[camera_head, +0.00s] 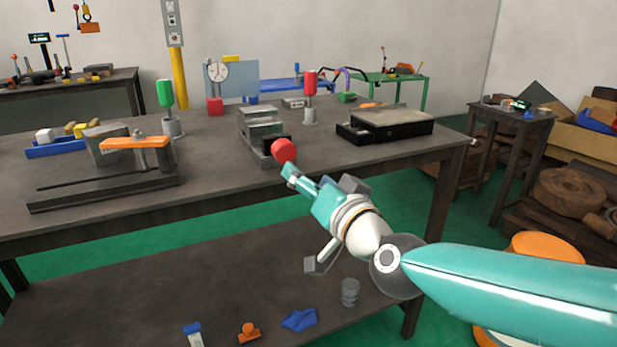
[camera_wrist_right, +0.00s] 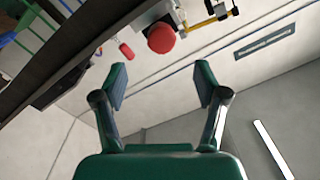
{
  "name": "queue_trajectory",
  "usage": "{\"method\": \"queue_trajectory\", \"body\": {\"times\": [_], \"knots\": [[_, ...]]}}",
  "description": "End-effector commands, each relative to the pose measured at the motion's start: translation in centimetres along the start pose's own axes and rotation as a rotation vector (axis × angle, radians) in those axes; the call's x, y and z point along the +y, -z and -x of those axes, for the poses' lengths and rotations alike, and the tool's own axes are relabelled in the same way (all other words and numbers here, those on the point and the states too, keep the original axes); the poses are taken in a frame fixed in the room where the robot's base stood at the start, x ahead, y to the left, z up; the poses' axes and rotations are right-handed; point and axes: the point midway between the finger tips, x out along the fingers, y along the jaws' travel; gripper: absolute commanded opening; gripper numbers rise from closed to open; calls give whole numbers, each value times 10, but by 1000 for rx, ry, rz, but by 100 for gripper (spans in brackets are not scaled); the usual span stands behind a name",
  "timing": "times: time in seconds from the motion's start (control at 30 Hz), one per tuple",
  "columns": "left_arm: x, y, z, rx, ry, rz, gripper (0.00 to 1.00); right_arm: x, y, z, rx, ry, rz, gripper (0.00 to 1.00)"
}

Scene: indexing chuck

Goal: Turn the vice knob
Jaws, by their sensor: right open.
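The vice (camera_head: 262,128) is a grey block near the front edge of the workbench. Its round red knob (camera_head: 284,150) is at the vice's front end, facing me. My right gripper (camera_head: 291,172) is just below and in front of the knob in the head view. In the right wrist view the right gripper (camera_wrist_right: 162,78) is open with nothing between its fingers. There the red knob (camera_wrist_right: 161,38) shows beyond the fingertips, roughly centred between them and apart from them. My left gripper is in neither view.
The workbench (camera_head: 215,178) also holds an orange-handled clamp fixture (camera_head: 136,143) at left and a black-and-grey plate (camera_head: 390,122) at right. A green-topped post (camera_head: 166,95) and a red-topped post (camera_head: 310,85) stand near the vice. Small items lie on the lower shelf (camera_head: 120,290).

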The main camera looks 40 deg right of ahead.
Motion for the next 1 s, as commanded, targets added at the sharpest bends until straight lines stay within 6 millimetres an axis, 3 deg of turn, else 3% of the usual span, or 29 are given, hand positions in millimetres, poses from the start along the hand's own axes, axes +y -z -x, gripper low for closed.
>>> {"method": "queue_trajectory", "body": {"times": [0.33,0.57,0.77,1.0], "knots": [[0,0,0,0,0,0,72,0,2,0,8,-2,67,72],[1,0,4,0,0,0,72,12,-4,8,36,-58,478,72],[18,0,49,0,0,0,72,2,-2,39,3,-105,917,72],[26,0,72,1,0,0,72,-15,2,52,-12,-79,945,72]]}}
